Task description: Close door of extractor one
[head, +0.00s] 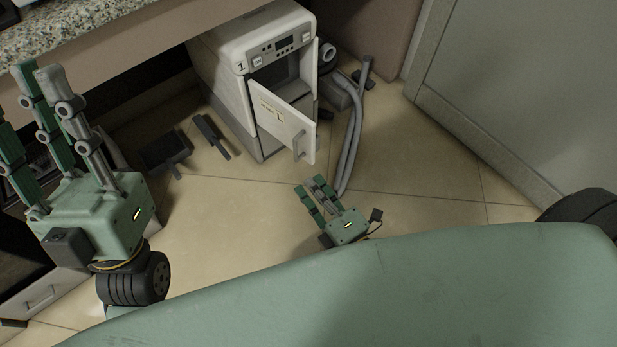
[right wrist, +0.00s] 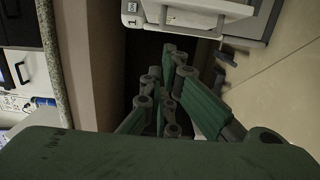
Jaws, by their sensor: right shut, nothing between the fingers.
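Extractor one (head: 262,38) is a white boxy machine marked "1", on the floor at the upper middle of the head view. Its hinged white door (head: 281,115) stands open, swung out toward me, with a handle at its right edge. My right gripper (head: 311,188) is in front of and below the door, apart from it, shut and empty. In the right wrist view, its fingers (right wrist: 172,60) show below the edge of extractor one (right wrist: 150,15) and its door (right wrist: 210,6). My left gripper (head: 32,78) is at the left, fingers up, apparently open and empty, away from the extractor.
A granite counter (head: 85,28) overhangs at the upper left. A dark pan-like object (head: 164,150) and a dark bar (head: 211,136) lie left of the extractor. Grey hoses (head: 350,140) run along its right. A grey panel (head: 535,80) stands at the right. Tiled floor between is clear.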

